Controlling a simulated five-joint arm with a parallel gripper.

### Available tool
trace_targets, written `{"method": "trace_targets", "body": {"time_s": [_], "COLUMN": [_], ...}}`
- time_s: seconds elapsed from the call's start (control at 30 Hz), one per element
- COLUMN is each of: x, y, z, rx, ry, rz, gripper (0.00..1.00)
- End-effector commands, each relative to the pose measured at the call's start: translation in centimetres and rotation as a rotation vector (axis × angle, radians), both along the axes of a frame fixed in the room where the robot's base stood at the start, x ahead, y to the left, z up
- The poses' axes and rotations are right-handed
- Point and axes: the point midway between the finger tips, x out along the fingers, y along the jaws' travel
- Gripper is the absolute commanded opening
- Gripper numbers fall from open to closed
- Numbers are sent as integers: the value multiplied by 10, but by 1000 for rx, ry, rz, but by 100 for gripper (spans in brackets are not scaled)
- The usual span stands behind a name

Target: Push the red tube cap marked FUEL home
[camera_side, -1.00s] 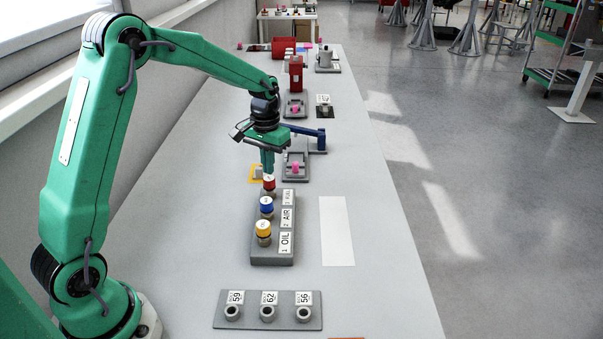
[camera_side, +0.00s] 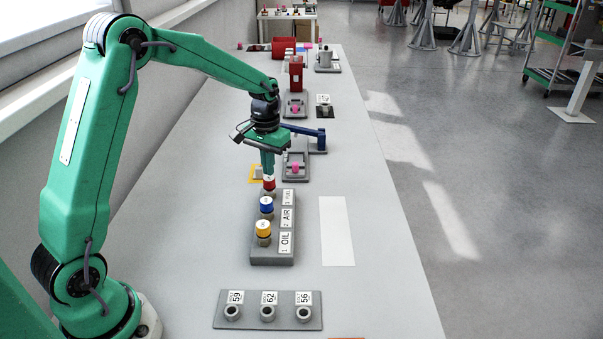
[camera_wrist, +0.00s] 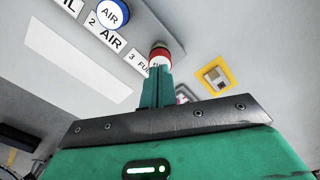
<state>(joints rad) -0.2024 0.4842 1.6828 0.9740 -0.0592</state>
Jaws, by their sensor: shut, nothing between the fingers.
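The red cap (camera_side: 269,184) sits on its tube at the far end of the grey block (camera_side: 272,258), beside the FUEL label (camera_side: 288,197). My gripper (camera_side: 268,176) is shut and empty, pointing down with its fingertips at the top of the red cap. They look to be touching it. In the wrist view the closed fingers (camera_wrist: 159,78) overlap the red cap (camera_wrist: 159,54) and hide part of it. The blue AIR cap (camera_side: 266,205) and the yellow OIL cap (camera_side: 263,228) stand on the same block, nearer the camera.
A grey plate (camera_side: 268,322) with several numbered sockets lies at the front. A white sheet (camera_side: 337,231) lies right of the block. A yellow-framed square (camera_wrist: 215,77) and a grey fixture with a pink part (camera_side: 296,168) lie beyond the red cap.

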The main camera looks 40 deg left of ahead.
Motion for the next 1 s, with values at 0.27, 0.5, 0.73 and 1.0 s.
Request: {"method": "trace_targets", "body": {"time_s": [0.27,0.5,0.73,1.0], "x": [0,0,0,0], "y": [0,0,0,0], "z": [-4,-8,-11,-15], "rx": [0,-1,-1,0], "ry": [1,2,2,1], "rz": [0,0,0,0], "gripper": [0,0,0,0]}}
